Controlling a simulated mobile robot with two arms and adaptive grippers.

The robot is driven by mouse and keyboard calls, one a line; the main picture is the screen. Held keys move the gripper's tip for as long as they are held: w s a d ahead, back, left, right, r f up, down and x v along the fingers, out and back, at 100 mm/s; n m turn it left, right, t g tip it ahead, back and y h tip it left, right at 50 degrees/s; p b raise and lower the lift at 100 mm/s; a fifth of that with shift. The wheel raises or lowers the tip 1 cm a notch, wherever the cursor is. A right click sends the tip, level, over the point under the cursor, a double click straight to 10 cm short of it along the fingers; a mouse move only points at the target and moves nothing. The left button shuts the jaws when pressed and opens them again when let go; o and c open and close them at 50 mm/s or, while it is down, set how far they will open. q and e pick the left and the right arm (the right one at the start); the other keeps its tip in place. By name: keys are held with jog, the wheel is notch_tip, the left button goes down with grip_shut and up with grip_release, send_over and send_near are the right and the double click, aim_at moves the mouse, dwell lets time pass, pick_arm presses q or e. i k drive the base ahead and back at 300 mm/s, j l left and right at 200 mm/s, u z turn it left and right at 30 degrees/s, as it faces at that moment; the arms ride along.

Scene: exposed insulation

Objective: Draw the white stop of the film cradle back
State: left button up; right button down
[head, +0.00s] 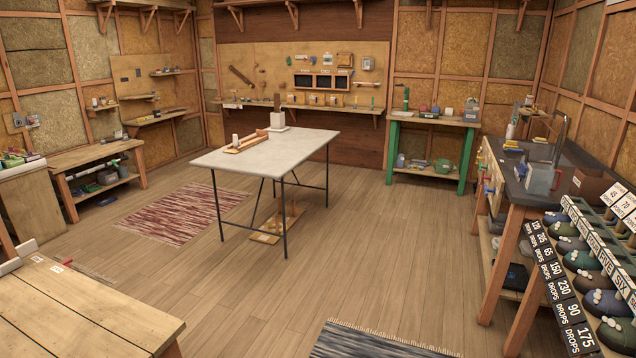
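On the grey-topped table (278,150) in the middle of the room lies a long, low wooden piece (247,143), which looks like the film cradle. A small white upright piece (236,141) shows at its left end and may be the white stop. It is too small to tell how it is fixed or how far along it sits. Neither of my grippers is in view.
A wooden bench (90,315) fills the near left corner. Red (186,214) and dark (370,343) rugs lie on the floor. A sink bench (520,200) and a rack of labelled trays (590,270) stand right. The floor between is open. Boards (275,225) lie under the table.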

aim_at(237, 143)
jog(key=i+l+z, duration=0.1)
jog(key=i+z, duration=0.35)
jog(key=i, duration=1.75)
jog(key=i+u, duration=0.1)
jog(key=i, duration=0.35)
jog(key=i+l+u, duration=0.1)
jog(key=i, duration=0.35)
jog(key=i+l+u, duration=0.1)
jog(key=i, duration=0.4)
jog(key=i+l+u, duration=0.1)
jog(key=i, duration=0.35)
jog(key=l, duration=0.1)
